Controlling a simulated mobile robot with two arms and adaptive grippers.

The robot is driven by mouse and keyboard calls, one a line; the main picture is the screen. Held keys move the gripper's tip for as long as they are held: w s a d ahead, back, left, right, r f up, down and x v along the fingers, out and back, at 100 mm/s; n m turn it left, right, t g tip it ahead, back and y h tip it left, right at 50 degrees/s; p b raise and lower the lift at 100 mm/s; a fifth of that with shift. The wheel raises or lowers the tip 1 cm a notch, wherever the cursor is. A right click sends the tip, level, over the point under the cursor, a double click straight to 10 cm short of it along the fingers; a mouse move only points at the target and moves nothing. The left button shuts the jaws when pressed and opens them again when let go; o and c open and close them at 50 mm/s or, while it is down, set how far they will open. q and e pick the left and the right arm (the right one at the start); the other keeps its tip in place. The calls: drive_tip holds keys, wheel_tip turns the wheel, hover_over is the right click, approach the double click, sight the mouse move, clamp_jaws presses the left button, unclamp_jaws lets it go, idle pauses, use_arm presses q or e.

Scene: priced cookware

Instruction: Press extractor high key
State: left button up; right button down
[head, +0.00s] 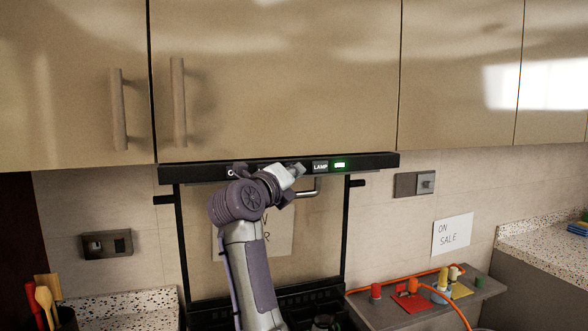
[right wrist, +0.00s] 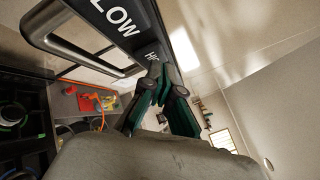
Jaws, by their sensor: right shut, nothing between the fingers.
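The extractor (head: 375,161) is a long black strip under the wall cabinets in the head view. A key marked LAMP (head: 320,167) shows on it, with a lit green light (head: 340,165) to its right. In the right wrist view, a key marked LOW (right wrist: 118,18) is clear, and the high key (right wrist: 151,55) shows only its first letters behind my fingertips. My right gripper (head: 297,169) is shut and empty at the strip, left of LAMP. It also shows in the right wrist view (right wrist: 156,72), its tips at the high key. I cannot tell whether they touch it. My left gripper is out of view.
Cabinet doors with handles (head: 179,103) hang just above the strip. A metal bar (head: 318,187) runs below it. A grey shelf (head: 395,314) with coloured pieces and an orange cable stands at lower right. A wall socket (head: 415,184) is right of the extractor.

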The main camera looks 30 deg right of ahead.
drive_tip(key=shift+w, duration=0.1)
idle(0.5)
drive_tip(key=shift+s+a, duration=0.15)
drive_tip(key=shift+s, duration=0.6)
drive_tip(key=s, duration=0.2)
drive_tip(key=s+a+b, duration=0.1)
drive_tip(key=s, duration=0.1)
drive_tip(key=shift+s+a, duration=0.1)
drive_tip(key=shift+s, duration=0.3)
idle(0.4)
